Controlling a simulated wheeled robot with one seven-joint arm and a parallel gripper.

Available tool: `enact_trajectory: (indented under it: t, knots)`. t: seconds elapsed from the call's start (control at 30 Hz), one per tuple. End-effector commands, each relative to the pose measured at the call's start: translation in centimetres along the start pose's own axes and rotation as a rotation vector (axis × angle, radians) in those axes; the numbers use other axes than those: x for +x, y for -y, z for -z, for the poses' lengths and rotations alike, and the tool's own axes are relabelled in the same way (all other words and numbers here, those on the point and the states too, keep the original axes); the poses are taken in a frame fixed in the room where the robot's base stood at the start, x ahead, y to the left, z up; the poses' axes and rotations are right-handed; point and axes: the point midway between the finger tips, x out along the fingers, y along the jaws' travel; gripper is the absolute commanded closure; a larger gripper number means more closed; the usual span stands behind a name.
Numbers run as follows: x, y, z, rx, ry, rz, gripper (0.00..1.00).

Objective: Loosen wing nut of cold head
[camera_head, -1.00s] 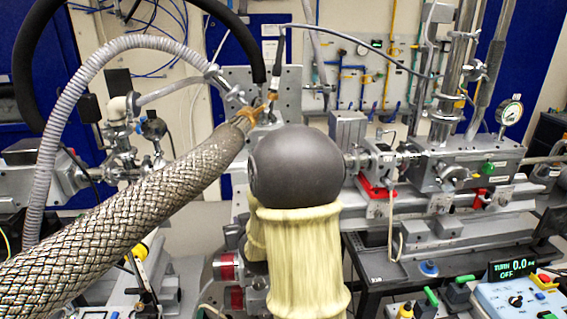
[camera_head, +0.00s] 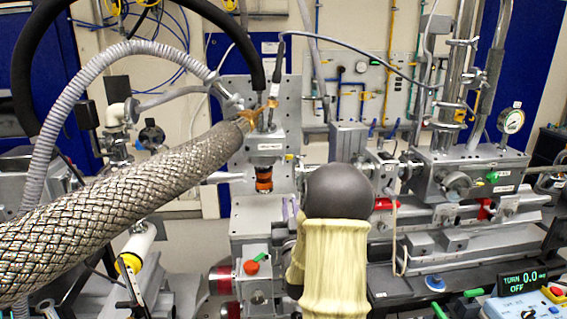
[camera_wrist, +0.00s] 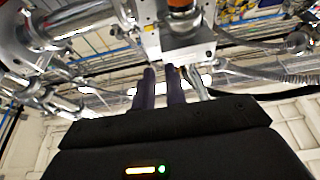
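The cold head (camera_head: 265,150) is a silver body with an orange-and-dark ringed section, left of centre in the head view, in front of a grey drilled plate. What looks like its orange ring and pale block (camera_wrist: 180,42) shows at the top of the wrist view. I cannot make out the wing nut for certain in either view. My gripper (camera_wrist: 161,74) has two dark purple fingers, close together with a narrow empty gap between them, pointing toward the block.
A thick braided hose (camera_head: 130,215) crosses the left side, with a grey corrugated hose (camera_head: 50,150) behind it. A rail-mounted metal chamber (camera_head: 465,168) with a pressure gauge (camera_head: 511,121) stands at right. A control box (camera_head: 525,302) is at lower right.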

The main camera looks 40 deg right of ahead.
Motion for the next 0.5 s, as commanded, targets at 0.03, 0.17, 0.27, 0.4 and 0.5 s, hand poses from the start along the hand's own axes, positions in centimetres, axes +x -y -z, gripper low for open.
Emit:
enact_trajectory:
  t: [0.03, 0.17, 0.27, 0.4, 0.5]
  knots:
    - [0.4, 0.0, 0.1, 0.000, 0.000, 0.000, 0.87]
    - [1.8, 0.0, 0.2, 0.001, -0.001, 0.000, 0.87]
    - [3.4, 0.0, 0.3, 0.000, -0.001, -0.001, 0.87]
    - [5.8, 0.0, 0.3, 0.000, -0.001, -0.001, 0.87]
    - [7.5, 0.0, 0.3, 0.000, -0.002, 0.000, 0.87]
